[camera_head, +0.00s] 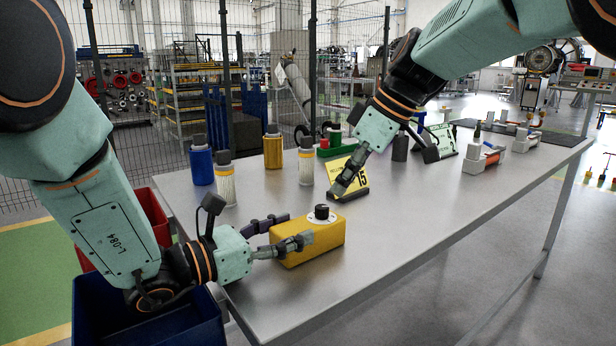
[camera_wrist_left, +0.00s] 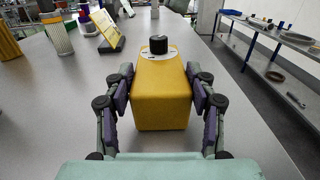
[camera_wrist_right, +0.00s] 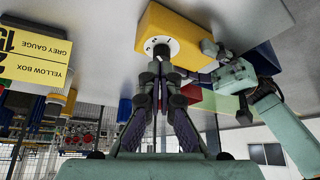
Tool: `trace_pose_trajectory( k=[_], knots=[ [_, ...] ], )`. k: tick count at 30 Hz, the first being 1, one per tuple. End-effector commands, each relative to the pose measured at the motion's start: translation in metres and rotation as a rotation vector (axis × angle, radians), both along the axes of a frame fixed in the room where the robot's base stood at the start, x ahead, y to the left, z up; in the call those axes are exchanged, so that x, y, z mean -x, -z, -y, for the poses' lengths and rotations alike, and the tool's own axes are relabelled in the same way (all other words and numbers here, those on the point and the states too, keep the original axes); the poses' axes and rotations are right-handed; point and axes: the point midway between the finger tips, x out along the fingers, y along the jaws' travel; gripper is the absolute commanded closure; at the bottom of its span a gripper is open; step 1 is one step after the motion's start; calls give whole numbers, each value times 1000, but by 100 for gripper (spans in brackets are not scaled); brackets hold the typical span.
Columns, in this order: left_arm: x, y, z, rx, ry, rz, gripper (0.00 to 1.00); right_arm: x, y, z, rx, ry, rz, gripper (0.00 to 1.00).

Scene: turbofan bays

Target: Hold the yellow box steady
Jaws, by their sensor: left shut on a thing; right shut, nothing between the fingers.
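The yellow box (camera_head: 318,243) sits near the front edge of the metal table, with a black knob (camera_head: 322,211) on a pale dial on its top. My left gripper (camera_head: 294,232) is shut on it, one finger along each long side; the left wrist view shows the box (camera_wrist_left: 163,102) level between both fingers.
A yellow sign (camera_head: 358,181) stands behind my right gripper. Clear filter cylinders (camera_head: 306,166), a blue cylinder (camera_head: 201,166) and a yellow one (camera_head: 273,150) stand at the back left. Red (camera_head: 150,216) and blue (camera_head: 190,325) bins sit beside the table. The table right of the box is clear.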

Motion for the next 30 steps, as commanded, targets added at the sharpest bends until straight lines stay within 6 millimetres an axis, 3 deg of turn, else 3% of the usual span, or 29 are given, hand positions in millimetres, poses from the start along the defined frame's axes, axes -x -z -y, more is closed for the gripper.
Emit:
trace_pose_trajectory(
  k=[6,16,20,26,30],
  knots=[
    [-1,0,0,1,-2,1,89,0,-20,0,0,-1,0,100],
    [-1,0,-1,1,-3,0,89,1,-22,0,1,0,-1,100],
    [-1,0,-1,1,-3,0,89,3,-32,1,2,0,-1,100],
    [-1,0,-1,1,-3,0,89,4,-22,1,1,-1,-4,100],
    [-1,0,-1,1,-3,0,89,4,-5,1,2,0,-6,100]
  ],
)
